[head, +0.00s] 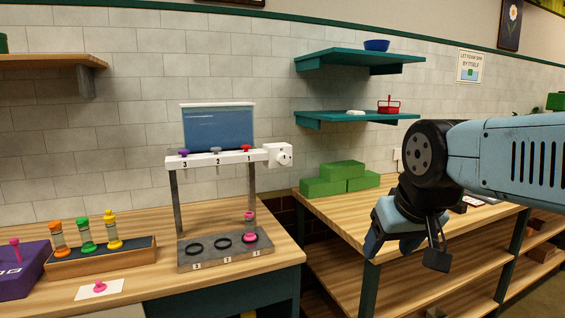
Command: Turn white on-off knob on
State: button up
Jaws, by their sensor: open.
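The white on-off knob (284,155) sits at the right end of the white bar of the dispenser stand (216,158) on the left wooden table. A dark mark shows on its face, but its setting is too small to read. My gripper (408,246) is to the right of the knob and lower, in front of the right table. Its fingers are apart, with nothing seen between them, and it is well clear of the knob.
The left table (150,285) holds a rack of colored vials (100,259) and a purple box (18,268). A pink vial (249,228) stands under the bar. Green blocks (340,178) sit on the right table. Teal shelves (358,118) project from the wall.

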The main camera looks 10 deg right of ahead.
jog(key=shift+o, duration=0.2)
jog(key=n+t+y, duration=0.5)
jog(key=t+y, duration=0.1)
jog(key=t, duration=1)
send_near(284, 161)
jog(key=x, duration=0.8)
jog(key=shift+w+r, duration=0.1)
jog(key=shift+w, duration=0.15)
jog(key=shift+c, duration=0.3)
jog(key=c, duration=1)
